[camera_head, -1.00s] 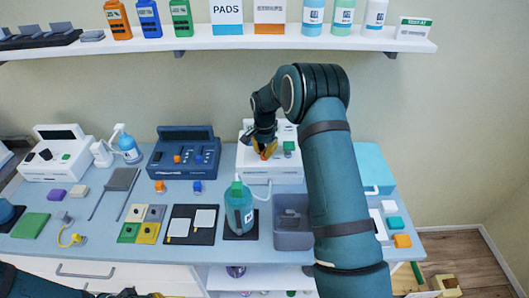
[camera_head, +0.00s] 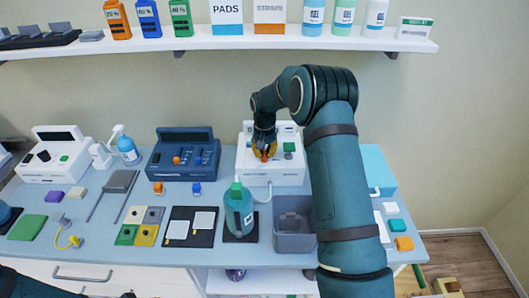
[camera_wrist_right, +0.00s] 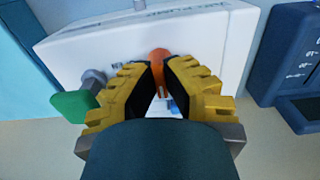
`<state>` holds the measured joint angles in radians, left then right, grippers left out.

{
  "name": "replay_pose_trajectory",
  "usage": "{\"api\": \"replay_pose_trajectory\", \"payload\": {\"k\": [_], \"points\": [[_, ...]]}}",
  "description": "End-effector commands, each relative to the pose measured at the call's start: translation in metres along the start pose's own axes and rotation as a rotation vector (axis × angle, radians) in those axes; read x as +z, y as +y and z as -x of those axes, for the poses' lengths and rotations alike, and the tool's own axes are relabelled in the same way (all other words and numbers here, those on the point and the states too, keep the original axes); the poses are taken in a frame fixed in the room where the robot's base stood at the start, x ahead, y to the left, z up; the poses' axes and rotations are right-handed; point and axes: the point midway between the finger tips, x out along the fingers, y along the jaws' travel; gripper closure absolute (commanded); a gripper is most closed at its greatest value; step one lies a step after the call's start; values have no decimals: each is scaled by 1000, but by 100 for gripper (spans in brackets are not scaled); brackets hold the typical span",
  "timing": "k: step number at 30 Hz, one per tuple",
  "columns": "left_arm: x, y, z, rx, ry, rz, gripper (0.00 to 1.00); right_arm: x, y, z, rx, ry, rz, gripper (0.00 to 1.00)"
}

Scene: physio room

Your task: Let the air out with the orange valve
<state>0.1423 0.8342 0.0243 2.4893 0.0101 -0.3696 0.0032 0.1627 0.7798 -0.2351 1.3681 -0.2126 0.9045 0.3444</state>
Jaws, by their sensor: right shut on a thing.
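The white pump unit (camera_head: 247,172) stands at the back of the counter, below the shelf. Its orange valve (camera_head: 264,157) is on the front part, with a green knob (camera_head: 289,147) to the right of it. My right gripper (camera_head: 264,151) reaches down to the valve, its yellow fingers shut on it. In the right wrist view the orange valve (camera_wrist_right: 160,57) shows between the fingertips, partly hidden by them, and the green knob (camera_wrist_right: 73,105) is at the left. Only a bit of my left arm shows at the bottom left; its gripper is out of view.
A dark blue device (camera_head: 183,160) is to the left and a teal box (camera_head: 374,165) to the right. The shelf (camera_head: 215,43) runs above.

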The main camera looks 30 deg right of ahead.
Motion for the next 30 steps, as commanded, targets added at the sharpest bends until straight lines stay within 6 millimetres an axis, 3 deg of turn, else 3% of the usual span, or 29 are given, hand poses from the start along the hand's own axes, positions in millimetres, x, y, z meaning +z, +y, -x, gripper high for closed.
{"api": "replay_pose_trajectory", "payload": {"k": [13, 14, 15, 16, 26, 30], "points": [[0, 0, 0, 0, 0, 0, 100, 2, 0, -2, 2, -6, 10, 100], [0, 0, 0, 0, 0, 0, 100, 2, 0, -2, 2, -6, 10, 80], [0, 0, 0, 0, 0, 0, 100, 2, 0, -2, 2, -6, 10, 65], [0, 0, 0, 0, 0, 0, 100, 2, 0, -2, 2, -6, 10, 61], [0, 0, 0, 0, -1, 0, 100, 0, 0, 2, 0, -1, 9, 61], [0, 0, 0, 0, -1, 0, 100, 0, 0, 16, 0, 1, 9, 61]]}}
